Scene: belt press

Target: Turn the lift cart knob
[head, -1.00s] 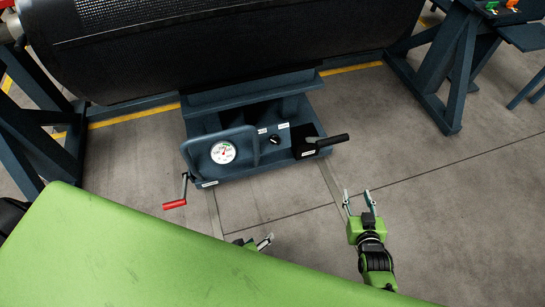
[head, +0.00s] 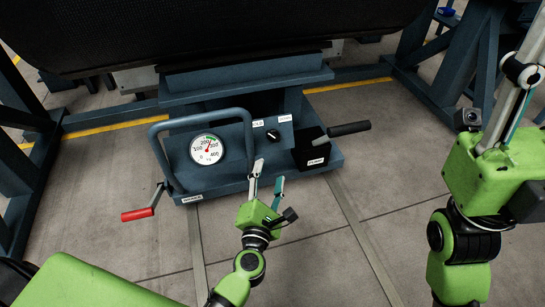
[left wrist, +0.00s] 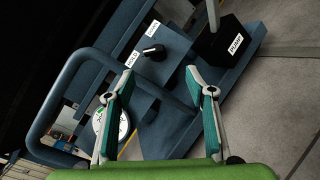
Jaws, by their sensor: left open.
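The knob (head: 272,136) is a small black dial on the sloped blue panel of the lift cart (head: 235,182), between two white labels. In the left wrist view the black knob (left wrist: 154,53) sits beyond my fingertips, near a label reading HOLD. My left gripper (head: 267,172) is open and empty, in front of the panel and short of the knob. Its two teal-padded fingers also show spread in the left wrist view (left wrist: 160,80). My right gripper (head: 518,100) is raised close to the camera at the right; its finger opening is unclear.
A gauge (head: 207,149) and a bent blue handle bar (head: 160,150) stand left of the knob. A red-handled crank (head: 138,214) sticks out at lower left. A black pump box (head: 310,150) with a lever (head: 348,129) is at right. A large dark roll (head: 200,35) hangs above.

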